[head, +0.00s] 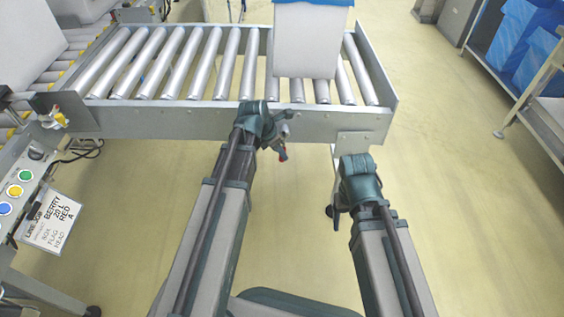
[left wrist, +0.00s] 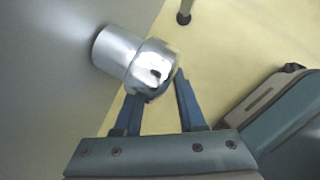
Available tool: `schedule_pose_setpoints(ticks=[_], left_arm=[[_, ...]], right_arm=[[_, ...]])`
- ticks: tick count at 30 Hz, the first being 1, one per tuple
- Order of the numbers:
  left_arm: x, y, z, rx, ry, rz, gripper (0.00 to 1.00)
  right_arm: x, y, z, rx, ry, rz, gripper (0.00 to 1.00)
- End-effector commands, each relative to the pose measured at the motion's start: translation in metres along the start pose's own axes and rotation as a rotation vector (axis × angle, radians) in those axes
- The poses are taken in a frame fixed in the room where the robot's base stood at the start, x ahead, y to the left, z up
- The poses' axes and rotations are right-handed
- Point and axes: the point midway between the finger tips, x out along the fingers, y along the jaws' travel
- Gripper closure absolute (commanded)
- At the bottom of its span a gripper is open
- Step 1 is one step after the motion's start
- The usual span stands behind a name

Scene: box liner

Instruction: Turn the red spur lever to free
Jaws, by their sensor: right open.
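My left gripper (head: 274,127) is at this fitting. In the left wrist view a shiny silver hub (left wrist: 150,68) sticks out from a grey plate and overlaps one fingertip. My left gripper's fingers (left wrist: 160,92) stand apart there, and no red shows. I cannot tell whether they touch the lever. My right gripper (head: 337,212) is open and empty, low beside the conveyor's right leg.
A pale box with a blue top (head: 306,40) stands on the rollers. Blue bins (head: 525,40) sit at the right. The floor between is clear.

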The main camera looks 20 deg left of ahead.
Motion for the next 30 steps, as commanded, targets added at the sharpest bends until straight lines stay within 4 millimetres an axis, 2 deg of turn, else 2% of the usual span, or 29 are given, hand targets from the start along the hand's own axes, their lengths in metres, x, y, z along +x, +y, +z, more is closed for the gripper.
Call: schedule_pose_setpoints(ticks=[1,5,15,17,22,30], left_arm=[[0.014,0.000,-0.002,0.001,0.000,0.000,0.61],[0.024,0.000,-0.001,0.001,0.000,0.000,0.61],[0.026,0.000,0.000,0.000,0.000,0.000,0.61],[0.026,0.000,0.000,0.000,0.000,0.000,0.68],[0.026,0.000,0.000,0.000,0.000,0.000,0.98],[0.026,0.000,0.000,0.000,0.001,0.000,1.00]], right_arm=[[0.013,-0.001,-0.001,0.001,0.000,0.000,0.29],[0.023,-0.002,-0.001,0.005,0.000,0.000,0.29],[0.024,-0.002,-0.001,0.006,0.000,0.000,0.29],[0.024,-0.002,-0.001,0.006,0.000,0.000,0.29],[0.024,-0.002,-0.001,0.006,0.000,0.000,0.29],[0.024,-0.002,-0.001,0.006,0.000,0.000,0.29]])
